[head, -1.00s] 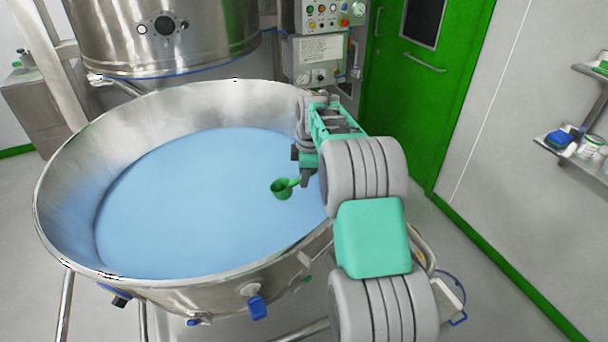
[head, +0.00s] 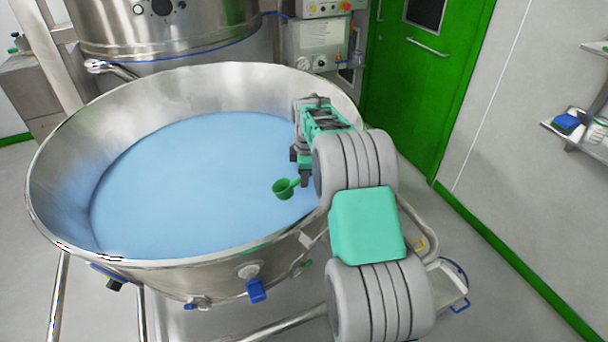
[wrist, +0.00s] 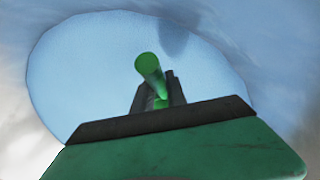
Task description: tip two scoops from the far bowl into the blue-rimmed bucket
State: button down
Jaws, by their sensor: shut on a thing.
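A large steel bowl (head: 62,190) full of pale blue material (head: 180,185) fills the left and middle of the head view. My gripper (head: 302,178) is over the right part of this bowl, shut on the handle of a small green scoop (head: 283,189). The scoop's cup hangs left of the gripper, over the blue material; its inside looks dark green, with no blue load visible. In the wrist view the scoop (wrist: 150,68) stands out from the jaws (wrist: 158,95) against the blue material. No bucket shows clearly; only a thin blue curved edge appears low right, partly hidden.
A steel vessel (head: 170,35) stands behind the bowl, with a control box (head: 318,45) to its right. A green door (head: 420,90) is at the back. A wall shelf (head: 565,135) holds a blue item. Blue-handled fittings (head: 256,290) stick out from the bowl's front.

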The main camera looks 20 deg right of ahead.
jog(key=shift+f+b, duration=3.15)
jog(key=shift+f, duration=2.8)
jog(key=shift+w+a+f+b, duration=1.1)
jog(key=shift+w+a+f, duration=0.25)
jog(key=shift+a, duration=1.25)
jog(key=s+d+r+y+p, duration=0.1)
jog(key=d+r+p, duration=0.1)
jog(key=r+p, duration=0.9)
jog(key=s+d+r+t+y+p, duration=0.1)
jog(key=r+p, duration=1)
jog(key=r, duration=1.1)
jog(key=shift+d, duration=0.45)
jog(key=shift+f+y, duration=0.1)
jog(key=shift+y, duration=0.2)
